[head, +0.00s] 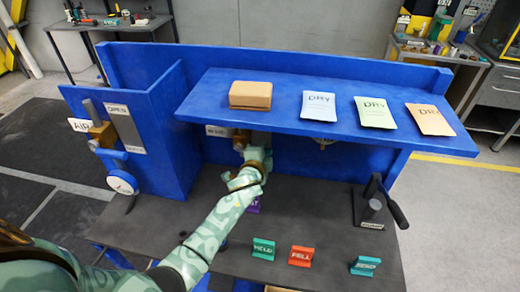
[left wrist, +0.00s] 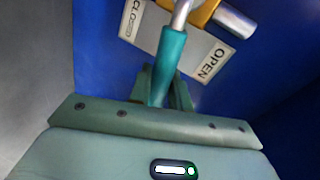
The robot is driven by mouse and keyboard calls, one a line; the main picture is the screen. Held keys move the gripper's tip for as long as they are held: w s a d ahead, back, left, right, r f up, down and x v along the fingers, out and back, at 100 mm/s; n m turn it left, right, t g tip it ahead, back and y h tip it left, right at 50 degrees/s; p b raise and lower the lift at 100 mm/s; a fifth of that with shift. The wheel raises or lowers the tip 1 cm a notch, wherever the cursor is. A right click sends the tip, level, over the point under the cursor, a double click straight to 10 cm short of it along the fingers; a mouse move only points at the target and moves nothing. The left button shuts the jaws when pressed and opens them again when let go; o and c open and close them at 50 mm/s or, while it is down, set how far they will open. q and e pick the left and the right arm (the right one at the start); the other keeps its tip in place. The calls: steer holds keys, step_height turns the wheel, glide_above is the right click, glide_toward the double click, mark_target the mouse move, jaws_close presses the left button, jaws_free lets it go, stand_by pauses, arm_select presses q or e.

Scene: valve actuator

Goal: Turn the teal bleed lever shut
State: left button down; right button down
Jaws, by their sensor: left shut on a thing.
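The teal bleed lever (left wrist: 169,60) shows in the left wrist view, hanging from a metal stem at a brass-coloured valve body (left wrist: 203,10). A pale plate behind it reads CLOSED (left wrist: 131,18) on the left and OPEN (left wrist: 211,62) on the right. The lever lies between these words, slanting slightly. My left gripper (left wrist: 166,88) is shut on its lower end. In the head view my left gripper (head: 251,163) is under the blue shelf, just below a brass fitting (head: 240,139); the lever is hidden there. My right gripper is not in view.
The blue shelf (head: 300,88) overhangs my left gripper and bears a brown box (head: 250,95) and several DRY packets. A blue side panel (head: 160,130) with an AIR valve stands left. Small signs (head: 301,256) and a black lever stand (head: 372,208) are on the dark bench.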

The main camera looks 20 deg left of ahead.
arm_select(q)
steer(key=shift+d+f+m+y+b, duration=0.1)
steer(key=shift+f+m+y+b, duration=0.4)
steer(key=shift+f+m, duration=0.45)
steer(key=c, duration=1.3)
jaws_free()
steer(key=shift+f, duration=0.1)
steer(key=shift+c, duration=0.2)
steer(key=shift+s, duration=0.2)
steer(key=p+v, duration=0.2)
steer(key=v, duration=1.4)
steer(key=shift+r, duration=0.25)
steer(key=shift+w+d, duration=0.1)
